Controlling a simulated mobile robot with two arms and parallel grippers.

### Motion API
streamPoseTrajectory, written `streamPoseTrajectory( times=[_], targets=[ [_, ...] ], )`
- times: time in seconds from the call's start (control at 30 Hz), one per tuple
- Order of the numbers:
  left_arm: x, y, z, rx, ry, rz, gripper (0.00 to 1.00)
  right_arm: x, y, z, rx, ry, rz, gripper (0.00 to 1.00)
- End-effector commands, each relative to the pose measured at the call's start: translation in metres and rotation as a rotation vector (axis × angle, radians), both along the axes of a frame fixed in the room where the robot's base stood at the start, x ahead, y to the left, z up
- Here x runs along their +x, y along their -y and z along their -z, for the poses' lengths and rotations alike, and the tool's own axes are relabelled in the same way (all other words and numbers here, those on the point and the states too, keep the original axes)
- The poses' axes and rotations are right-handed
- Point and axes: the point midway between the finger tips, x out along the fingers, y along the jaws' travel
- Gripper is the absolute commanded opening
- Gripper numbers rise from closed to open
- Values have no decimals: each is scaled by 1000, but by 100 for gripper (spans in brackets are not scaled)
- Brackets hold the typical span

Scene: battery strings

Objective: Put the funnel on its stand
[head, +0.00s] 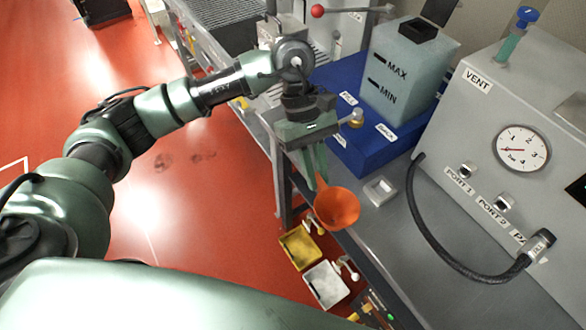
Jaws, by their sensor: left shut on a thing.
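The orange funnel (337,208) is held at the tips of my left gripper (317,180), its wide mouth facing up toward the camera. My left gripper is shut on it near the rim, over the front edge of the grey bench. The funnel's spout is hidden. A small light grey square piece with a recess (380,191), which looks like the stand, sits on the bench just right of the funnel. The funnel is apart from it. My right gripper is not in view.
A blue tray (370,150) holding a translucent MAX/MIN tank (403,68) stands behind. A grey gauge panel (510,160) with a black hose (440,250) is at the right. Yellow (299,247) and white (326,284) trays show below the bench edge.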

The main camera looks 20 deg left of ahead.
Motion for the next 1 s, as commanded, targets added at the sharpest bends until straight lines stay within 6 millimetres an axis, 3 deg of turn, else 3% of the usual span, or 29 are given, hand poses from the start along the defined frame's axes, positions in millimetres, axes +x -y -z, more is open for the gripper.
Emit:
streamPoseTrajectory(
  times=[0.2,0.5,0.7,1.0],
  targets=[
    [30,39,0,-8,-1,-500,0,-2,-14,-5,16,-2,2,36],
    [61,60,-8,-4,0,-978,0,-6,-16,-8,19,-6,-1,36],
    [68,62,-10,-1,-1,-1080,0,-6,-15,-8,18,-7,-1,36],
    [68,61,-10,1,-1,-1083,0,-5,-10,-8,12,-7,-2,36]
  ],
)
